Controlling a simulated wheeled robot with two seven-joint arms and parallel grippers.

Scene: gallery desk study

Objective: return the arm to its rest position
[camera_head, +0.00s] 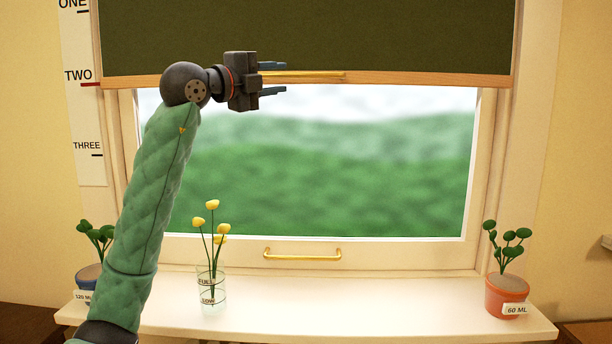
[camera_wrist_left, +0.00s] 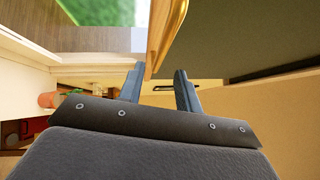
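My left arm rises from the lower left of the head view. Its left gripper (camera_head: 273,78) is level with the brass pull bar (camera_head: 315,74) on the blind's wooden bottom rail (camera_head: 420,81). In the left wrist view the two fingers (camera_wrist_left: 160,88) stand apart, with the end of the brass bar (camera_wrist_left: 167,35) near the gap between them. I see no finger closed on it; whether one touches it I cannot tell. The dark green blind (camera_head: 300,35) covers the window's top, its red pointer (camera_head: 91,84) beside TWO. My right gripper is not in view.
On the white sill (camera_head: 380,312) stand a glass (camera_head: 211,292) of yellow flowers, a blue pot (camera_head: 88,277) partly behind my arm, and an orange pot (camera_head: 507,293) at right. A brass handle (camera_head: 302,256) is on the lower window frame. The sill's middle is clear.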

